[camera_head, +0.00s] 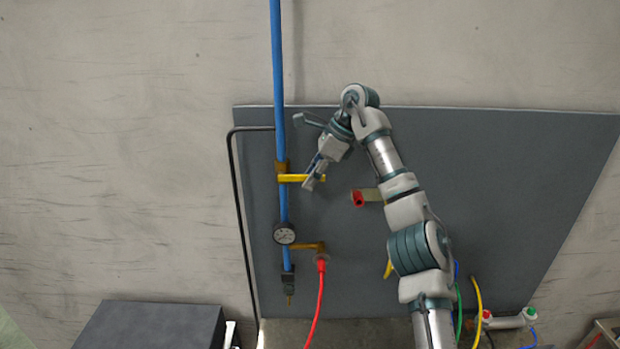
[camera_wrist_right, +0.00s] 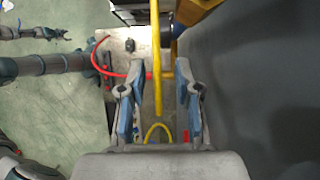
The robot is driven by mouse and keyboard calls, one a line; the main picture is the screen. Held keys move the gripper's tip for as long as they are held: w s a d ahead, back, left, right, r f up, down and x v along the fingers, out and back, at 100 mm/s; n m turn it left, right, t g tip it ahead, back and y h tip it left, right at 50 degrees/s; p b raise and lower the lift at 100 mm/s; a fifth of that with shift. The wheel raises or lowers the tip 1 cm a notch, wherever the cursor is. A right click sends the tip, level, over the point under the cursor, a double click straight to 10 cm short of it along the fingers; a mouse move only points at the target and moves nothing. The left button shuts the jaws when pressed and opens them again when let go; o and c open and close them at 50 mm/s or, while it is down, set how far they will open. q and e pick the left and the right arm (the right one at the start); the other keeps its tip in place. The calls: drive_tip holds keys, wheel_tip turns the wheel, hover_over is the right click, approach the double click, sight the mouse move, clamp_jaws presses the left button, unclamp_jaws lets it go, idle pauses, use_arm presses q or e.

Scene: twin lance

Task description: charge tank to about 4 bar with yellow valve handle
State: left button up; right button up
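The yellow valve handle (camera_head: 291,178) sticks out to the right from the blue pipe (camera_head: 279,80) in the head view. My right gripper (camera_head: 311,184) is at the handle's free end. In the right wrist view the handle (camera_wrist_right: 157,60) runs between the two spread fingers of this gripper (camera_wrist_right: 157,105), with gaps on both sides. The round pressure gauge (camera_head: 285,232) sits lower on the pipe; its reading is too small to tell. My left gripper is not in the head view; a thin arm-like shape at the upper left of the wrist view may be it, too small to judge.
A dark panel (camera_head: 500,200) stands behind the pipe. A red-ended fitting (camera_head: 358,198) juts out right of the handle. A black pipe (camera_head: 237,200) runs to the left.

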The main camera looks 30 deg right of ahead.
drive_tip(key=s+d+r, duration=0.2)
drive_tip(key=s+d, duration=0.5)
drive_tip(key=d, duration=0.4)
drive_tip(key=shift+d+r, duration=0.2)
drive_tip(key=shift+r, duration=0.1)
idle(0.3)
drive_tip(key=shift+d+f, duration=0.1)
drive_tip(key=shift+d, duration=0.05)
